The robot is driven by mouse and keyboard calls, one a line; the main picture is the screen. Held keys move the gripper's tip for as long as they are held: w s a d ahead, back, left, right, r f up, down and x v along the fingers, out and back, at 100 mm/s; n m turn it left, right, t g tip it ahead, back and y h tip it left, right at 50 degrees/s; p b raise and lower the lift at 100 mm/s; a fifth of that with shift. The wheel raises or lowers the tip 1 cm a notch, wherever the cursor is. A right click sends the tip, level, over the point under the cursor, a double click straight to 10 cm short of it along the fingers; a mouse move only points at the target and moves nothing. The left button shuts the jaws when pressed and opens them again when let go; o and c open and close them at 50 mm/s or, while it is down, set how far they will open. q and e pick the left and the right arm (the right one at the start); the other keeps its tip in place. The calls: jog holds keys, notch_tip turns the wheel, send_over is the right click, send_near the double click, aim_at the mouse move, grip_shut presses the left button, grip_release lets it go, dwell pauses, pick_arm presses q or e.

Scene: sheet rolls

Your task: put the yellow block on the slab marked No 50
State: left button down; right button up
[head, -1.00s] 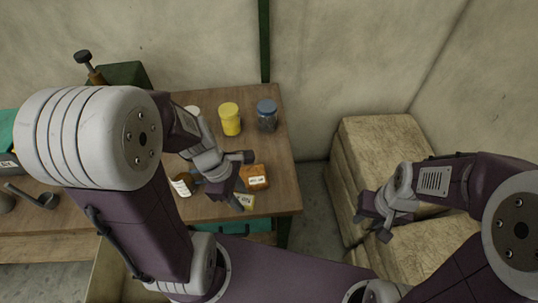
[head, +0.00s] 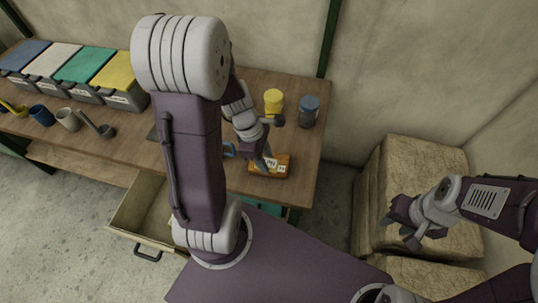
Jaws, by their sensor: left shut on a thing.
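The orange slab (head: 284,160) lies near the right end of the wooden table, with a pale label whose print is too small to read. My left gripper (head: 265,165) is over the slab. It is shut on a small yellowish labelled piece, which looks like the yellow block (head: 271,162). The fingers partly hide it, and I cannot tell whether it touches the slab. My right gripper (head: 403,230) is open and empty, off the table at the right.
A yellow jar (head: 273,102) and a blue jar (head: 309,111) stand behind the slab. Lidded bins (head: 122,80), mugs (head: 69,119) and a ladle (head: 105,130) are at the left. An open drawer (head: 128,214) juts out below. Pale stacked blocks (head: 435,165) stand at the right.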

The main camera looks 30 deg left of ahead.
pick_arm(q)
jog(key=w+f, duration=0.1)
jog(key=w, duration=0.1)
jog(key=w+a+f, duration=0.1)
jog(key=w, duration=0.1)
jog(key=w+a+f, duration=0.1)
jog(key=f, duration=0.1)
jog(key=shift+w+a, duration=0.2)
jog(key=shift+w, duration=0.2)
notch_tip(320, 180, down, 4)
jog(key=shift+r+b, duration=0.1)
jog(key=shift+b, duration=0.5)
jog(key=shift+f, duration=0.3)
jog(key=c, duration=0.9)
grip_release()
jog(key=shift+c, duration=0.2)
